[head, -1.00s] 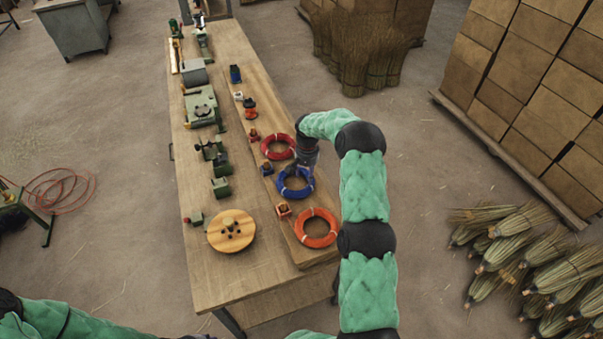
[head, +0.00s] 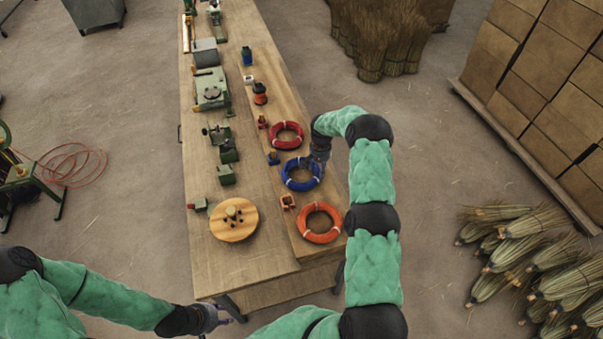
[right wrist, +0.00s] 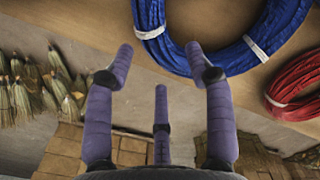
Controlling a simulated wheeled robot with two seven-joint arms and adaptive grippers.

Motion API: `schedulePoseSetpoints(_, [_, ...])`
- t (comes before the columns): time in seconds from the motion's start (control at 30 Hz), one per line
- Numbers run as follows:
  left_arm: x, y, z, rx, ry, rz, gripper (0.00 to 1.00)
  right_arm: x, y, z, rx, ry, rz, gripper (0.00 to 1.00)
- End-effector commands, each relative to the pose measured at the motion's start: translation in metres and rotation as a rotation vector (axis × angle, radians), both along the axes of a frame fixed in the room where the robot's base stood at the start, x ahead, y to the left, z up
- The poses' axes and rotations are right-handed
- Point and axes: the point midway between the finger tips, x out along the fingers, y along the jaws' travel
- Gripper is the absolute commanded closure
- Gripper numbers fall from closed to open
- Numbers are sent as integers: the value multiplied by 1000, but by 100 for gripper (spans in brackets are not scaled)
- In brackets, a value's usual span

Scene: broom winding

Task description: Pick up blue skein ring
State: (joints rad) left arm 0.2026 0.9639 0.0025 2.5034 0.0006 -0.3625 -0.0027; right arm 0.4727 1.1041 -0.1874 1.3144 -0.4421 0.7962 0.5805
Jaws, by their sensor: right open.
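The blue skein ring (head: 301,174) lies flat on the wooden board, between a red ring (head: 286,135) and an orange ring (head: 320,222). In the right wrist view, the blue ring (right wrist: 237,57) fills the upper middle, with white ties around it. My right gripper (head: 320,155) is at the ring's upper right edge in the head view. In the wrist view, this gripper (right wrist: 160,62) is open and empty; one fingertip overlaps the ring's edge, and contact cannot be told. My left gripper (head: 222,318) is near the table's front edge, away from the rings; its fingers are too small to judge.
The workbench (head: 240,262) carries a round wooden disc (head: 233,219) with pegs and several green machines on its left side. Small clamps stand left of the rings. Brooms (head: 515,250) and stacked boxes are on the floor to the right.

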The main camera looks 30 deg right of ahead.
Motion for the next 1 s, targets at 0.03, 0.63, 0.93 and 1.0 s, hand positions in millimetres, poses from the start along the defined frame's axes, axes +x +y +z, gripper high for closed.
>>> schedulePoseSetpoints(0.03, [0,0,5,0,0,0,60,-2,3,-6,2,4,1,46])
schedulePoseSetpoints(0.63, [0,0,8,0,0,0,60,-2,4,-33,1,-1,0,63])
schedulePoseSetpoints(0.93, [0,0,8,0,0,0,60,-1,4,-33,0,-1,0,100])
schedulePoseSetpoints(1.0, [0,0,8,0,0,0,60,-1,4,-33,0,-1,0,100])
